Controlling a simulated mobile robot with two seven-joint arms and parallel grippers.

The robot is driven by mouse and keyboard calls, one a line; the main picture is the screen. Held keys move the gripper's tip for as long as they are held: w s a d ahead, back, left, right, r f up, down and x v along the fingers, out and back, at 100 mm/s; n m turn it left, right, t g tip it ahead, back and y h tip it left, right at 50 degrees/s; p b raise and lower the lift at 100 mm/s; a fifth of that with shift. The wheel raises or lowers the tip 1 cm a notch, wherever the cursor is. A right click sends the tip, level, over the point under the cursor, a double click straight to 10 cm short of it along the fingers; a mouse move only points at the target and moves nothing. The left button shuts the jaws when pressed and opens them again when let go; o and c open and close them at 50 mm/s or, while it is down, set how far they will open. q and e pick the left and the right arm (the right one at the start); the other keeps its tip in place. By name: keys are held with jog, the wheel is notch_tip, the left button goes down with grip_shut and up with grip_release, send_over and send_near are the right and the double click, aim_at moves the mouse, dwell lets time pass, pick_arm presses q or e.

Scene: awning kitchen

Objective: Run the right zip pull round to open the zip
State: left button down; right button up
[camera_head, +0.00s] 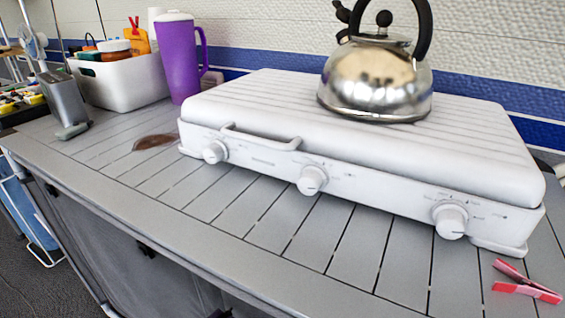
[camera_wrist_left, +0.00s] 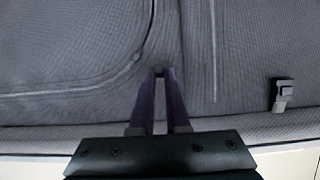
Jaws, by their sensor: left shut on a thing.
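In the left wrist view my left gripper (camera_wrist_left: 159,78) reaches up to the grey fabric front (camera_wrist_left: 60,50). Its two purple fingers are closed together on a small dark zip pull (camera_wrist_left: 158,71), mostly hidden between the tips. A curved zip line (camera_wrist_left: 137,56) runs from the top edge down and bends off to the left, just left of the fingertips. In the head view the fabric front (camera_head: 175,285) hangs under the slatted counter. Neither gripper shows in the head view.

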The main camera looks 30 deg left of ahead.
pick_arm(q)
jog(key=shift+r+p, duration=0.3)
jog(key=shift+r, duration=0.3)
jog(key=shift+w, duration=0.1)
jog(key=shift+r, duration=0.15)
jog(key=c, duration=0.9)
grip_release()
jog(key=shift+s, duration=0.2)
jog(key=p+v, duration=0.3)
jog(key=v, duration=0.6)
jog(key=shift+s, duration=0.4)
